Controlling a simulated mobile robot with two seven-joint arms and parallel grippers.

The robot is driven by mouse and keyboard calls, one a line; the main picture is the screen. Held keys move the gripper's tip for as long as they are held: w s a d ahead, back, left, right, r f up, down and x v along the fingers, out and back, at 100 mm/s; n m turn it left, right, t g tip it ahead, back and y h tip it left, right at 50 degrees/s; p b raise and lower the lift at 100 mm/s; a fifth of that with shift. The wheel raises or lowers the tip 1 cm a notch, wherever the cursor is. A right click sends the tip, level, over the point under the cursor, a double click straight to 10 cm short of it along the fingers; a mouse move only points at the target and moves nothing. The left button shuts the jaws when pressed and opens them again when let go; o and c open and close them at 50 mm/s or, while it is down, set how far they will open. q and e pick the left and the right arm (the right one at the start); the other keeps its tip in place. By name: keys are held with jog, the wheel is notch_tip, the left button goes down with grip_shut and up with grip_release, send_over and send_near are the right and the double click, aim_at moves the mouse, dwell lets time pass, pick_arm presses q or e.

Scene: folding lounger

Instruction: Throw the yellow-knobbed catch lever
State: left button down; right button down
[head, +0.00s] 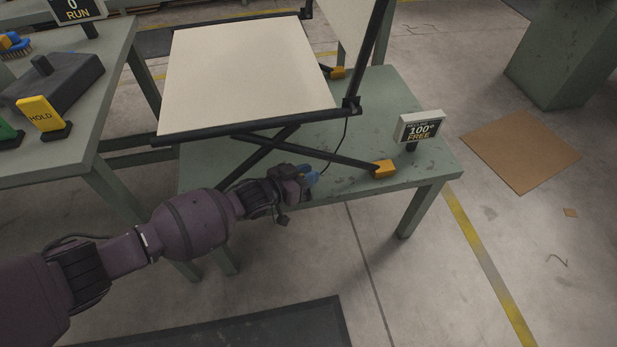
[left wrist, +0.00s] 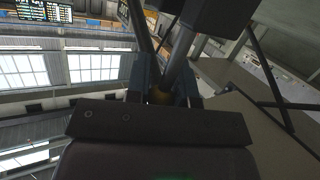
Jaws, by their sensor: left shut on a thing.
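The folding lounger has a cream seat panel (head: 245,75) on a black frame with crossed legs, standing on a green table (head: 420,172). Its upright back panel (head: 358,25) is cut off at the top. My left gripper (head: 309,176) is under the front edge of the seat, by the crossed legs, its blue fingertips close together. In the left wrist view the left gripper (left wrist: 165,90) has a small yellow knob (left wrist: 160,96) between its blue fingers, and it is shut on this knob. The lever's shaft cannot be told clearly from the dark bars around it. My right gripper is not in view.
A small sign (head: 420,127) reading "100° FREE" stands at the table's right. Yellow foot blocks (head: 384,168) hold the frame legs. A second bench at left carries a dark box (head: 55,82) and a yellow HOLD card (head: 41,114). Cardboard (head: 521,151) lies on the open floor at right.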

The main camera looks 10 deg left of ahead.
pick_arm(q)
jog(key=shift+w+a+n+g, duration=0.1)
jog(key=shift+w+n+g, duration=0.2)
jog(key=shift+w+n, duration=0.1)
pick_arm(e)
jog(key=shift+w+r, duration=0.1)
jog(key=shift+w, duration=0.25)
